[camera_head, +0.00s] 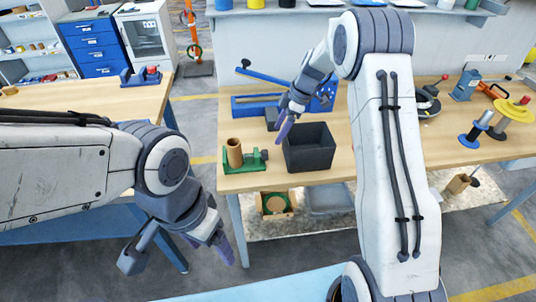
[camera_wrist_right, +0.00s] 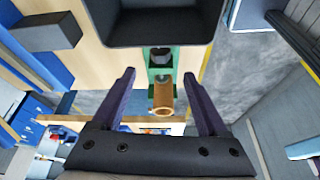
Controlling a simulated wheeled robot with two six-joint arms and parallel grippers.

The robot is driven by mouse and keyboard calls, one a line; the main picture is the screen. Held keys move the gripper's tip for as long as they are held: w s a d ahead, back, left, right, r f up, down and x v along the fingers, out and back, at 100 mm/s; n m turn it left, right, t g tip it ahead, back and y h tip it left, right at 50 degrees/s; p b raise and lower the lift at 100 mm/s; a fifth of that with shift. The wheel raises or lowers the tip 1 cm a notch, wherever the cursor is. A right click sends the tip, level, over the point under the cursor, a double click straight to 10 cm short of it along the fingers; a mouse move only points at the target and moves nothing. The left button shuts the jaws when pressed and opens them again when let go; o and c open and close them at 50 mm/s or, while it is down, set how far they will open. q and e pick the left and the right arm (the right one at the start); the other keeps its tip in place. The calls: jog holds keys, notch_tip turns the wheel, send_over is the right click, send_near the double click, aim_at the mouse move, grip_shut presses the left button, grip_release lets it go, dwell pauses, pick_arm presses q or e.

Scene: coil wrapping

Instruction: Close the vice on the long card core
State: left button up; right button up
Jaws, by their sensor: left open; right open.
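The green vice (camera_head: 247,166) stands on the wooden bench near its front left corner, with a dark part at its right end. The brown card core (camera_head: 234,153) stands upright in the vice's left part; I cannot tell whether the jaws touch it. My right gripper (camera_head: 284,127) is open above the dark bin, to the right of the vice. In the right wrist view the vice (camera_wrist_right: 161,73) and the core (camera_wrist_right: 164,97) show between the spread, empty fingers, some way beyond them. My left gripper (camera_head: 178,256) is open and empty in front of the bench, below the vice in the picture.
A dark open bin (camera_head: 310,160) stands just right of the vice. A blue tool (camera_head: 258,103) lies behind it. Spools (camera_head: 508,112) and other tools stand at the bench's right. Another bench (camera_head: 110,92) is at the left. The bench's front edge is close to the vice.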

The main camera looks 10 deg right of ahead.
aim_at(265, 155)
jog(key=a+f+p, duration=0.1)
jog(key=f, duration=0.2)
jog(key=a+f+n, duration=0.1)
jog(key=f, duration=0.1)
jog(key=a+f+n+p, duration=0.1)
jog(key=f, duration=0.2)
jog(key=shift+w+a+f+p, duration=0.1)
jog(key=shift+w+f+p, duration=0.1)
jog(key=shift+f+p, duration=0.1)
jog(key=shift+a+f, duration=0.2)
jog(key=shift+f, duration=0.4)
